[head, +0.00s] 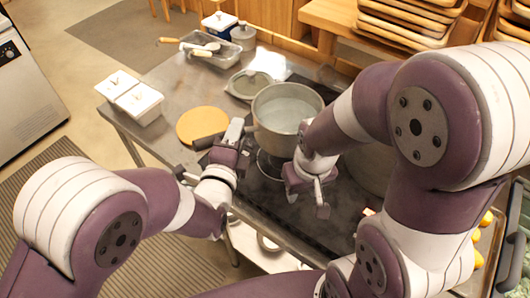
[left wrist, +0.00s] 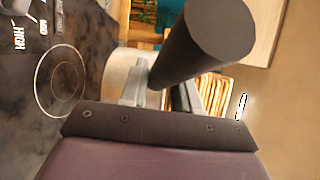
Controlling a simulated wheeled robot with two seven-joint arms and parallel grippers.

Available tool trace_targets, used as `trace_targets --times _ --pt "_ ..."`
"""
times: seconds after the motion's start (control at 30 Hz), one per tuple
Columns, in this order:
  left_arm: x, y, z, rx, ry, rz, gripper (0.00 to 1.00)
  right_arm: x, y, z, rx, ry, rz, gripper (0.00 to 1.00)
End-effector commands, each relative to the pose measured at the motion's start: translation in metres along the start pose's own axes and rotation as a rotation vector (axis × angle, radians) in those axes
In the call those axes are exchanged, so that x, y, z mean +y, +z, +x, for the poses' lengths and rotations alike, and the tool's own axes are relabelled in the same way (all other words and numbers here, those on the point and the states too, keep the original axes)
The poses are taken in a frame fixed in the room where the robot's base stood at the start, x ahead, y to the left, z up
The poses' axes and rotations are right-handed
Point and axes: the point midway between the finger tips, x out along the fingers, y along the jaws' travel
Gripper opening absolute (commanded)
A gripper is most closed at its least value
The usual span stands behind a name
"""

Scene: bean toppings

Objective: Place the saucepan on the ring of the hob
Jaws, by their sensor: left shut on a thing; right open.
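The saucepan (head: 288,112) is a light metal pan with a dark handle (head: 208,142) pointing left. It is upright over the far part of the dark hob (head: 300,215); I cannot tell its exact height. My left gripper (head: 238,135) is shut on the handle. In the left wrist view the handle (left wrist: 195,45) is large, with part of the pan wall (left wrist: 120,72) behind the fingers. A pale ring of the hob (head: 268,168) partly shows below the pan; a ring (left wrist: 37,82) also shows in the left wrist view. My right gripper (head: 308,192) is open and empty, over the hob.
A large pot (head: 372,168) stands right of the saucepan, partly hidden by my right arm. A tray with orange items (head: 482,245) lies at the right.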

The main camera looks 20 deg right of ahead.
Motion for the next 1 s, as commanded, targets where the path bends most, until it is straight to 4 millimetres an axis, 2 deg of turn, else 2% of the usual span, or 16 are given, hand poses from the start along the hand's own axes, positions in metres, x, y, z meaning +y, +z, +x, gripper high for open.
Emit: trace_targets --times 0.2,0.37,0.53,0.63,1.0 --pt "0.042 -0.005 0.003 0.010 0.009 0.008 0.00 0.000 0.000 0.002 0.000 0.000 0.000 0.43" --pt "0.060 -0.006 0.004 0.009 0.005 0.006 0.00 0.000 0.000 0.002 0.000 0.000 0.000 0.43" --pt "0.088 -0.007 0.005 0.009 0.007 0.006 0.00 0.000 0.001 0.004 0.000 0.000 0.000 0.43" --pt "0.096 -0.008 0.005 0.008 0.005 0.006 0.00 0.000 0.001 0.004 0.000 0.000 0.000 0.43" --pt "0.100 -0.008 0.005 0.008 0.004 0.005 0.00 0.000 0.001 0.008 0.000 0.000 0.000 0.43"
